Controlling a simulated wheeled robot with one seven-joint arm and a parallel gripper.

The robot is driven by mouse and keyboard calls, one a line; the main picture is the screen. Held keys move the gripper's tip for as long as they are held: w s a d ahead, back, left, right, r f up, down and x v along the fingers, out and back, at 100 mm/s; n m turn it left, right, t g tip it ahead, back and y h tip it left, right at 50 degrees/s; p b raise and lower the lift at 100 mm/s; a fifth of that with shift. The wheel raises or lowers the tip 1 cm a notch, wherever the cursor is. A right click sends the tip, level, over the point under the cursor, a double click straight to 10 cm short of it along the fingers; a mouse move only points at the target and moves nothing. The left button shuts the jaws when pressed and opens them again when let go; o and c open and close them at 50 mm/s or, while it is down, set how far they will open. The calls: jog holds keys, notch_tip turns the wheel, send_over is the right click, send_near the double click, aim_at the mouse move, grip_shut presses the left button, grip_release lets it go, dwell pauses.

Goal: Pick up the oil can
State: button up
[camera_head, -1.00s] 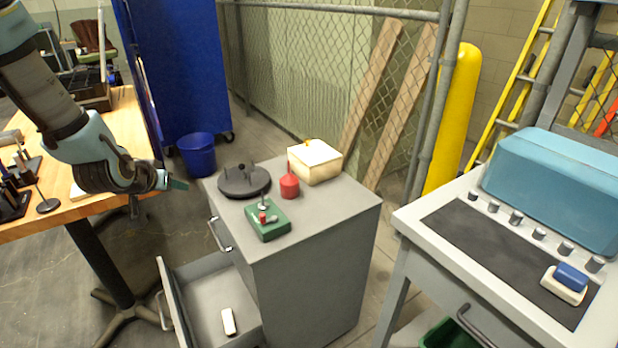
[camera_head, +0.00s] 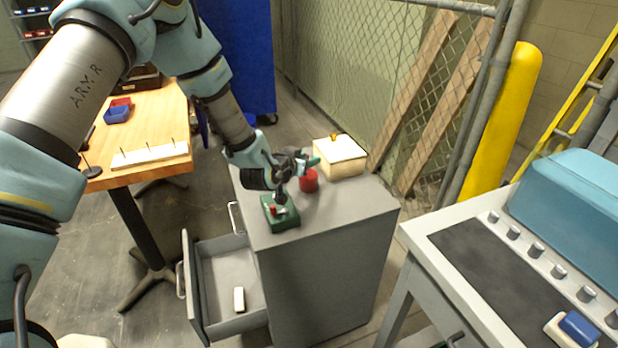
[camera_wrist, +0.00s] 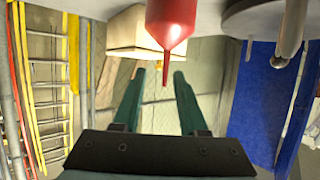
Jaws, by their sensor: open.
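The red oil can (camera_head: 309,183) stands on the grey cabinet top, partly hidden behind my gripper (camera_head: 307,162). In the wrist view, the red oil can (camera_wrist: 173,22) appears upside down at the top, with its thin spout pointing down the picture. My gripper (camera_wrist: 158,76) is open, its two green fingers apart and empty. The spout's tip shows in line with the gap between the fingers. I cannot tell how far beyond the fingertips the can is.
A cream box (camera_head: 340,158) stands behind the can. A green block with fittings (camera_head: 279,213) sits in front, near the cabinet edge (camera_head: 345,217). A round dark fixture (camera_wrist: 255,18) is beside the can. The drawer (camera_head: 220,270) is open, holding a white object (camera_head: 239,299).

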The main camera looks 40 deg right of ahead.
jog(key=p+x, duration=0.1)
jog(key=x, duration=0.2)
jog(key=shift+w+d+r+p, duration=0.15)
jog(key=shift+w+d+p, duration=0.05)
jog(key=shift+w+p, duration=0.2)
jog(key=shift+w+d+f, duration=0.15)
jog(key=shift+d+f, duration=0.15)
jog(key=shift+d, duration=0.1)
jog(key=shift+c, duration=0.4)
grip_shut()
dwell(0.3)
